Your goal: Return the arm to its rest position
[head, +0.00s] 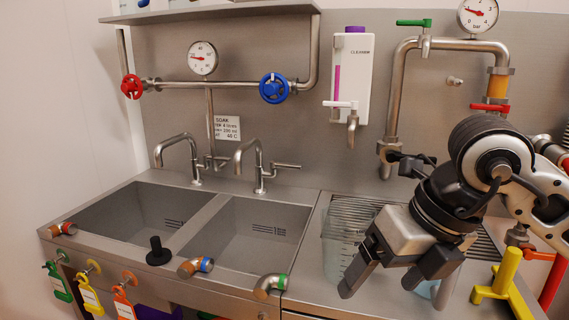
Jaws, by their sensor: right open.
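My right gripper (393,285) hangs over the steel drainboard at the lower right, its fingers spread apart and pointing down toward the front. I see nothing held between the fingers. My right arm comes in from the right edge and covers part of the drainboard and the pipes behind. A clear measuring jug (335,258) stands on the drainboard just left of and behind the gripper, partly hidden by it. I cannot tell whether the left finger touches the jug. My left gripper is out of view.
A double sink (240,232) with two taps fills the left and middle. A white cleaner dispenser (350,75) hangs on the back wall. A yellow tee handle (504,278) stands at the lower right close to my gripper. Tagged valves (89,297) line the front edge.

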